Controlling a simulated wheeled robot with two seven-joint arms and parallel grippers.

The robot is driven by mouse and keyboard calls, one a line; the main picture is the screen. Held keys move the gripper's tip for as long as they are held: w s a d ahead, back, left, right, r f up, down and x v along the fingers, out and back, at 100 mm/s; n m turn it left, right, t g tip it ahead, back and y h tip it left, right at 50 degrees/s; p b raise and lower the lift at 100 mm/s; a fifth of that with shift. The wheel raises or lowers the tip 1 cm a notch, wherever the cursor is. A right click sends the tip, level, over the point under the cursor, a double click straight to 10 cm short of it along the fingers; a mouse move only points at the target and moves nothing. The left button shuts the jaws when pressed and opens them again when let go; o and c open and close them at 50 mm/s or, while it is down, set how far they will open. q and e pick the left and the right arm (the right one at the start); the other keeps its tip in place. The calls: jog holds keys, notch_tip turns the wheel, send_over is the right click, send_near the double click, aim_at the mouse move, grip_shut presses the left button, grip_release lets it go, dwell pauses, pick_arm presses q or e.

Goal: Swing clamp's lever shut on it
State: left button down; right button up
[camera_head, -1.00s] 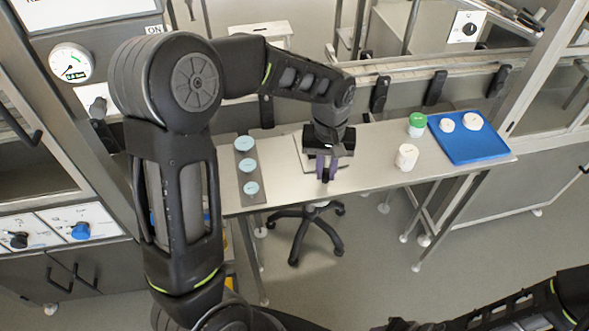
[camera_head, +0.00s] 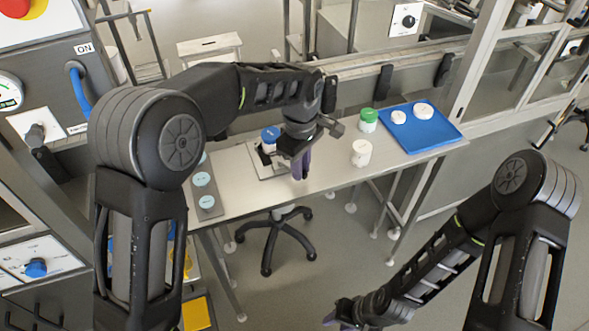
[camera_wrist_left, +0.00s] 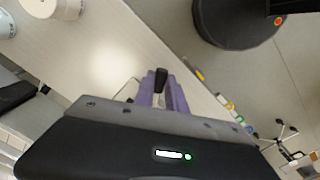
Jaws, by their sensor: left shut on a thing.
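My left gripper (camera_head: 300,166) has purple fingers pointing down at the front right of the clamp's plate (camera_head: 266,170). In the left wrist view its fingers (camera_wrist_left: 162,93) are shut on a black lever tip (camera_wrist_left: 160,76) between them. A blue-topped container (camera_head: 270,134) stands on the plate, left of the gripper. The gripper and arm partly hide the clamp, so I cannot tell how far its lever is swung. My right gripper (camera_head: 340,314) is low in the head view, away from the table; its finger gap is unclear.
A white jar (camera_head: 361,153) and a green-lidded jar (camera_head: 369,120) stand right of the gripper. A blue tray (camera_head: 440,139) holds white round pieces. A grey strip (camera_head: 208,209) with pale-blue discs lies at the left. A stool (camera_head: 275,235) stands under the table.

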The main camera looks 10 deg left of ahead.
pick_arm(q)
jog(key=shift+w+d+n, duration=0.15)
jog(key=shift+w+n, duration=0.1)
jog(key=shift+n, duration=0.15)
jog(key=c, duration=1.4)
grip_release()
jog(key=shift+o, duration=0.2)
jog(key=shift+r, duration=0.1)
notch_tip(320, 180, up, 8)
jog(key=shift+s+f+b, duration=0.1)
jog(key=shift+f+b, duration=0.05)
jog(key=shift+b, duration=0.3)
